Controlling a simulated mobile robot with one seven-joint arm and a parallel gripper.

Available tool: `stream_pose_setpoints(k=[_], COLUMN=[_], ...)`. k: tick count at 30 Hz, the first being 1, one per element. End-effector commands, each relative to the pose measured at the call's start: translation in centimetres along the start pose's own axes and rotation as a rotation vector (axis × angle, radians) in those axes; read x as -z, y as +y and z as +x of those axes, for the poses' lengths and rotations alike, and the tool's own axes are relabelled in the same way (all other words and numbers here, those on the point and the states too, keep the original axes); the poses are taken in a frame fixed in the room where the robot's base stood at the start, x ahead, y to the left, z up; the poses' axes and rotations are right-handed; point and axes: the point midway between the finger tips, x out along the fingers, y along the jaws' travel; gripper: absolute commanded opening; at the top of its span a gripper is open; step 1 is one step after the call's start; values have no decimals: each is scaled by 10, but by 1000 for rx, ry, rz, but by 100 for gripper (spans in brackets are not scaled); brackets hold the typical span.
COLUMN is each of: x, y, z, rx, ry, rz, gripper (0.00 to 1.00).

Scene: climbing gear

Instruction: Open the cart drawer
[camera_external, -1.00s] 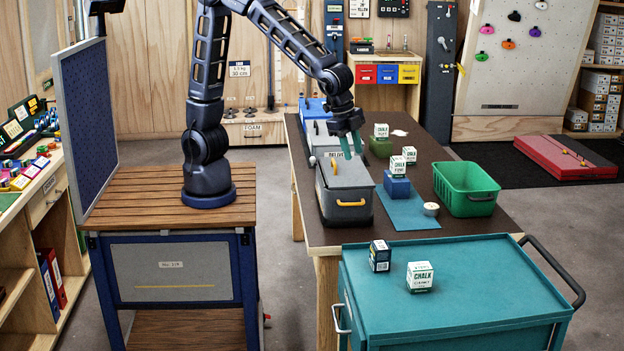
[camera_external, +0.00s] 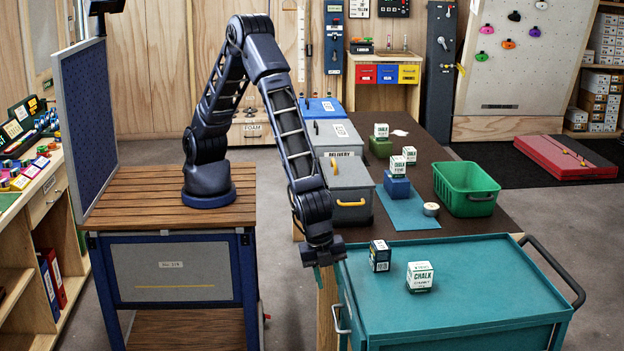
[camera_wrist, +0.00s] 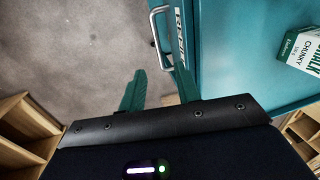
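The teal cart (camera_external: 470,285) stands at the front right, its drawer handle (camera_external: 341,318) on its left side. In the wrist view the silver handle (camera_wrist: 155,38) sticks out from the teal drawer front (camera_wrist: 185,45), which looks closed. My gripper (camera_external: 324,266) is beside the cart's back left corner. In the wrist view my gripper (camera_wrist: 158,84) has its two green fingers apart with nothing between them. The handle lies beyond the fingertips, close to the right finger; whether they touch is hard to tell.
The brown table (camera_external: 450,235) behind holds grey bins (camera_external: 347,180) and a green basket (camera_external: 466,188). Bare floor (camera_external: 290,300) lies left of the cart.

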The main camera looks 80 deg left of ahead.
Motion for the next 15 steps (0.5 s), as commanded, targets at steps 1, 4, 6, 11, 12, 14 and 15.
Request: stream_pose_setpoints(k=[1,4,6,11,12,14,15], x=[3,4,4,3,3,4,4], y=[3,5,5,5,5,5,5], z=[3,9,15,39,46,57,63], rx=[-1,-1,-1,-1,-2,-2,-2], ry=[0,-1,-2,-3,-3,-2,-2], rz=[7,12,11,10,10,10,10], gripper=[33,33,33,33,33,33,33])
